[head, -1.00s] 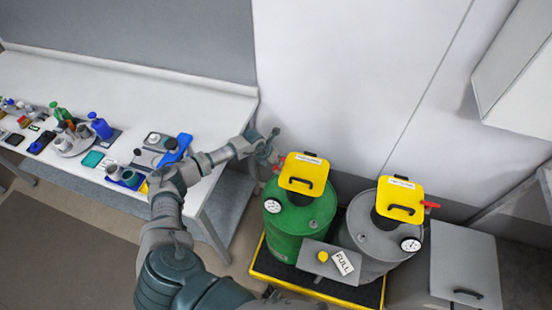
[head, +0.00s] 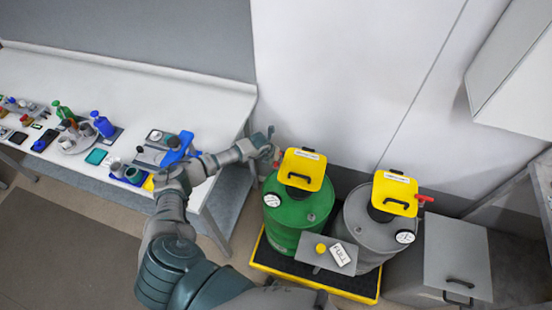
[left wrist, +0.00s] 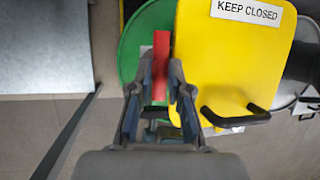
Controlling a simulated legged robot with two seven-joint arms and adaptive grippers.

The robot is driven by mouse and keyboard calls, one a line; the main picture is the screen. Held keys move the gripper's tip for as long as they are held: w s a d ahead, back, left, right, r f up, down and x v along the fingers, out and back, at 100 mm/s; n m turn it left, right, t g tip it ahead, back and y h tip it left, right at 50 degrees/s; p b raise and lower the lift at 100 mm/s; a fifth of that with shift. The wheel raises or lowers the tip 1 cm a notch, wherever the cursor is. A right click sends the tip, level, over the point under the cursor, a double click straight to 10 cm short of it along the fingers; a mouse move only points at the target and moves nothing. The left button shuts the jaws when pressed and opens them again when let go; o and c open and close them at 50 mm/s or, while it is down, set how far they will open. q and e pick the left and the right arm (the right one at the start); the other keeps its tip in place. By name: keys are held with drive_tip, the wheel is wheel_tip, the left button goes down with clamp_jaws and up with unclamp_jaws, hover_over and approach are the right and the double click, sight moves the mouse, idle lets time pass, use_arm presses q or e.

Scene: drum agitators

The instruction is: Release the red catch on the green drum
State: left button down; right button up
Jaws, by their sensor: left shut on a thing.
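The green drum (head: 293,218) stands on a yellow-edged tray with a yellow lid (head: 301,169) on top. Its red catch (left wrist: 161,64) shows in the left wrist view, just left of the yellow lid, marked KEEP CLOSED. My left gripper (left wrist: 160,92) is shut on the red catch, with a finger on each side of it. In the head view my left gripper (head: 268,148) is at the left side of the lid and hides most of the catch. My right gripper cannot be made out in these frames.
A grey drum (head: 362,235) with a yellow lid (head: 395,192) and red catch (head: 425,198) stands to the right. A FULL sign (head: 341,254) is in front between the drums. A bench (head: 215,108) with bottles and tools is at left; a wall is behind.

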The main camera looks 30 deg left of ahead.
use_arm(q)
drive_tip(key=shift+s+f, duration=0.35)
drive_tip(key=shift+f, duration=0.05)
drive_tip(key=c, duration=1.1)
unclamp_jaws()
drive_tip(key=shift+r, duration=0.1)
drive_tip(key=shift+w+r, duration=0.1)
drive_tip(key=v, duration=1.1)
drive_tip(key=shift+a+r, duration=0.15)
drive_tip(key=shift+r, duration=0.25)
